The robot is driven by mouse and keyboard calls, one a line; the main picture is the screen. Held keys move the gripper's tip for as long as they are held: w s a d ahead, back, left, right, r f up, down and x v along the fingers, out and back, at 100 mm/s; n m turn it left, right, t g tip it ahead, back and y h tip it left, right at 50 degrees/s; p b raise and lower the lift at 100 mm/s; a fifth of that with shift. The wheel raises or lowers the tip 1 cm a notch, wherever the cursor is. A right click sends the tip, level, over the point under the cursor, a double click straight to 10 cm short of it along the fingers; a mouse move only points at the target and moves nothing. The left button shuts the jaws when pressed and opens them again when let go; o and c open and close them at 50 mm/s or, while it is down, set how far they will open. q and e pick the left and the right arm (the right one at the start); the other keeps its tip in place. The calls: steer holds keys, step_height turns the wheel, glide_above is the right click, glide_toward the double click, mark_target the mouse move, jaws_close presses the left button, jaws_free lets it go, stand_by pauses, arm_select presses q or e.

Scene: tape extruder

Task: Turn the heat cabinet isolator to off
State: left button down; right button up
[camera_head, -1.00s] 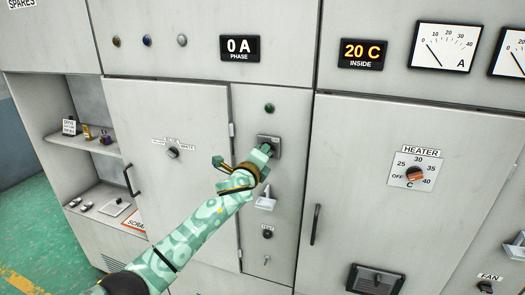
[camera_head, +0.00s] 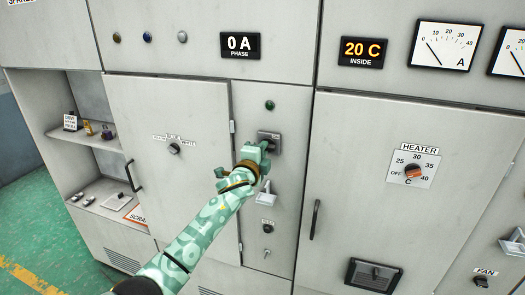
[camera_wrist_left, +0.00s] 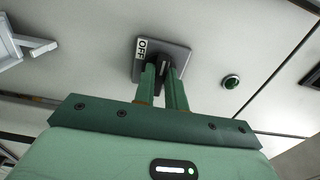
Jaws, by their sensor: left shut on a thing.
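The isolator (camera_head: 274,139) is a dark grey plate with a black handle on the narrow middle panel, below a green lamp. My left gripper (camera_head: 264,148) reaches it from the lower left and covers part of the plate and handle. In the left wrist view the isolator plate (camera_wrist_left: 178,57) carries a white OFF label (camera_wrist_left: 142,47) at one edge. There the two green fingers of my left gripper (camera_wrist_left: 166,75) are shut on the black handle (camera_wrist_left: 165,62). The handle's exact pointing direction is mostly hidden by the fingers. My right gripper is not in view.
A green lamp (camera_head: 269,105) sits above the isolator. A pale bracket (camera_head: 265,195) juts out below it, above a small test knob (camera_head: 267,228). Cabinet doors with dark handles (camera_head: 314,220) flank the panel. The phase display (camera_head: 239,46) reads 0 A.

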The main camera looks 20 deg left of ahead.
arm_select(q)
steer(key=shift+f, duration=0.15)
steer(key=c, duration=1.4)
jaws_free()
steer(key=shift+c, duration=0.2)
steer(key=s, duration=1.6)
steer(key=shift+s+a, duration=0.2)
steer(key=shift+a, duration=0.15)
